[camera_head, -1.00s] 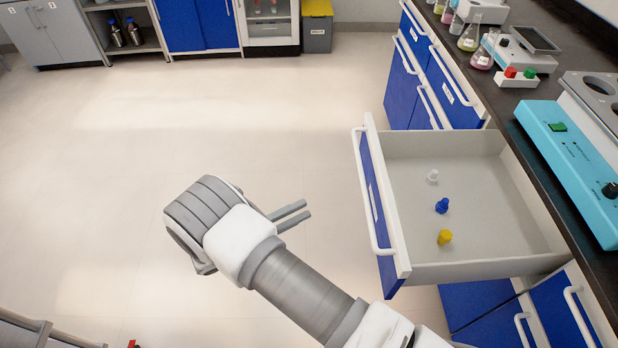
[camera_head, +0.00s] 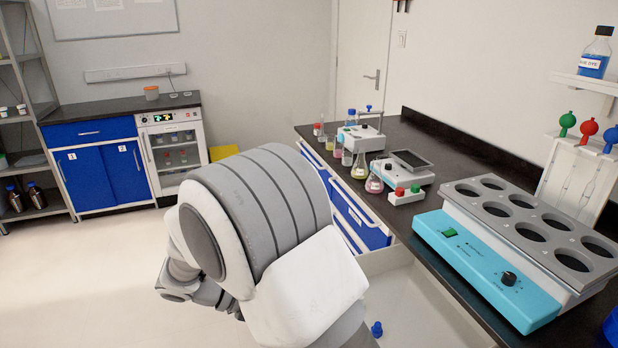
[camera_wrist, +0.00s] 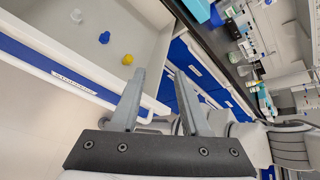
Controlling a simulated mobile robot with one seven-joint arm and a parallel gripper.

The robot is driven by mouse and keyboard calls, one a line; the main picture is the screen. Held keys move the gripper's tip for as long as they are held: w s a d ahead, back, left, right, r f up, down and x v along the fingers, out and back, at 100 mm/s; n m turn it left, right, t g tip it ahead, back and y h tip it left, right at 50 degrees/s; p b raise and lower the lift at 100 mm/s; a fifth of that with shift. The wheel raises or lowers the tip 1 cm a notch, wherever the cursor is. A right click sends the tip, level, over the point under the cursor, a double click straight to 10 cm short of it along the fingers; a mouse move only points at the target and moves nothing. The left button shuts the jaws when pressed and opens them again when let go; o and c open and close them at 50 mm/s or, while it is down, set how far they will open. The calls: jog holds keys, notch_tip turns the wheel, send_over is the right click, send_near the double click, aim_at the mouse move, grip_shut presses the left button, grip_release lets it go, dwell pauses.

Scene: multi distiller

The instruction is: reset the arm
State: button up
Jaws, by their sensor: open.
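My gripper (camera_wrist: 158,100) shows in the wrist view with its two grey fingers apart and nothing between them. Beyond the fingers in that view is the open drawer (camera_wrist: 135,42). A white stopper (camera_wrist: 76,16), a blue stopper (camera_wrist: 104,37) and a yellow stopper (camera_wrist: 127,59) stand in it. In the head view my arm is raised in the middle, and its bulky joint hides part of the drawer (camera_head: 415,300). Only the blue stopper (camera_head: 377,329) shows there. My fingers are hidden in the head view.
The dark counter (camera_head: 440,190) runs along the right with a teal-fronted heating block (camera_head: 490,265), flasks (camera_head: 359,168) and a small scale (camera_head: 400,178). Blue cabinets (camera_head: 100,172) stand at the back left. The floor at left is clear.

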jog(key=s+d+r+m+t+y+p, duration=0.2)
jog(key=s+d+r+m+y, duration=0.4)
jog(key=r+m, duration=0.5)
jog(key=s+d+r+m+t+y+p, duration=0.1)
jog(key=s+d+r+m+y+p, duration=0.4)
jog(key=m, duration=1.2)
jog(key=s+d+r+y, duration=0.1)
jog(key=s+d+r, duration=0.1)
jog(key=d+r, duration=0.2)
notch_tip(320, 180, up, 2)
jog(key=shift+s+d+r+t, duration=0.2)
jog(key=shift+s+t, duration=0.2)
